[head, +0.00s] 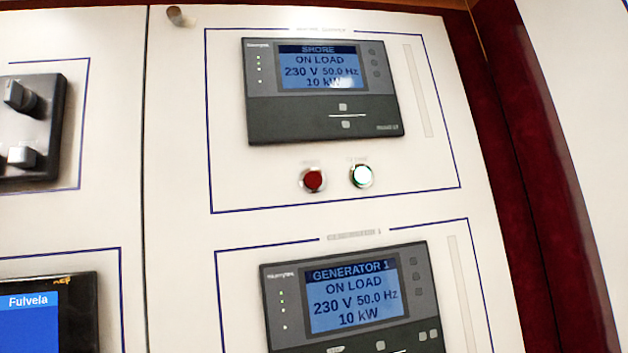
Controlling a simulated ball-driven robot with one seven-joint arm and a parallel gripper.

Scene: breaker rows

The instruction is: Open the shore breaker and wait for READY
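The shore panel (285,125) is at the upper middle of the head view, a dark controller in a blue-outlined frame. Its screen (322,67) reads SHORE, ON LOAD, 230 V, 50.0 Hz, 10 kW. My gripper does not show in this view.
Below, the Generator 1 panel (280,318) has a screen reading ON LOAD, 230 V, 50.0 Hz, 10 kW. At left are a dark switch block (45,130) with knobs and a blue display (30,325) reading Fulvela. A dark red surface (500,130) borders the cabinet at right.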

